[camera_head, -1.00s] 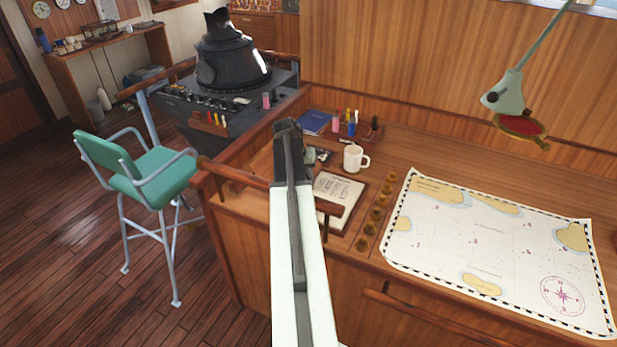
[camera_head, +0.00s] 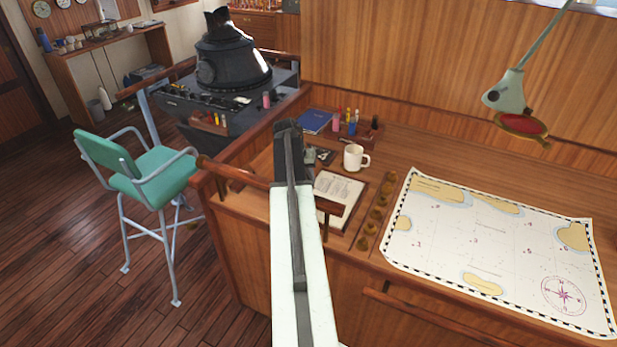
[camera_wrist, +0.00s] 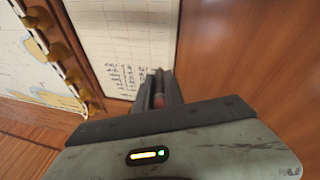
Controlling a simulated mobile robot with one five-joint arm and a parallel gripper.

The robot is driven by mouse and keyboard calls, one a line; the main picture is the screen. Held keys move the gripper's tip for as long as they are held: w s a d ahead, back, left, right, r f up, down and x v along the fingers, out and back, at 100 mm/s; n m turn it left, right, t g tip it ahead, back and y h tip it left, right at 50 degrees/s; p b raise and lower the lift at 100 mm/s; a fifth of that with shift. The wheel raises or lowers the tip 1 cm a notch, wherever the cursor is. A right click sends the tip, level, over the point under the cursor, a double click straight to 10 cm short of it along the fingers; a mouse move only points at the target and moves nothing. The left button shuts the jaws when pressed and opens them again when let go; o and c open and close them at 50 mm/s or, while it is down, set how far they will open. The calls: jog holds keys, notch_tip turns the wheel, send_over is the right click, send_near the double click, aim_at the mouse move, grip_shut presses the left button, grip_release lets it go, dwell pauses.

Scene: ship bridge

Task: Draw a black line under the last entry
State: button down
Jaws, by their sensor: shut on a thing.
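The open logbook (camera_head: 345,190) lies on the wooden desk, left of the chart, partly covered by my arm in the head view. In the wrist view its ruled page (camera_wrist: 112,35) shows handwritten entries near the lower edge, close to my fingers. My gripper (camera_wrist: 160,85) is shut on a slim thing, with a reddish bit (camera_wrist: 159,101) showing between the fingers. Most of the held thing is hidden, and I cannot tell its full colour. The fingertips are at the page's lower right corner. I cannot tell whether they touch it.
A white mug (camera_head: 354,158) stands behind the book. A row of brass knobs (camera_head: 377,213) separates the book from the chart (camera_head: 470,235). Coloured bottles (camera_head: 345,122) and a blue book (camera_head: 315,122) stand behind.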

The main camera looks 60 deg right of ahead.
jog(key=shift+f+b, duration=0.45)
jog(key=shift+b, duration=0.05)
dwell(0.7)
jog(key=shift+s, duration=0.15)
dwell(1.1)
jog(key=shift+s, duration=0.4)
jog(key=shift+s+d, duration=0.1)
jog(key=shift+s, duration=0.45)
jog(key=shift+s, duration=0.2)
jog(key=shift+s, duration=0.35)
jog(key=shift+s, duration=0.6)
